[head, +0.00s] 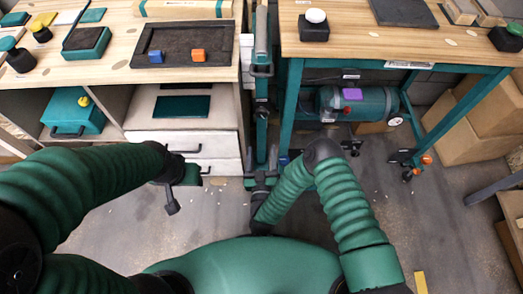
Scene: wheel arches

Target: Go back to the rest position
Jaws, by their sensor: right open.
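My left arm reaches in from the left, and its gripper (173,200) hangs over the floor in front of the white drawers (210,145). I cannot tell whether its jaws are apart. My right arm comes up from the lower right, bends at a dark elbow and runs down to the left. Its gripper (262,174) is open near the foot of the gap between the two benches, and I see nothing held in it. The gripper is small here and partly merges with the dark green frame behind it.
The left bench (120,75) carries a dark tray (182,62) with a blue block (155,57) and an orange block (198,56). The right bench (350,45) has green legs and a green machine (365,105) beneath. Cardboard boxes (475,130) stand at right.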

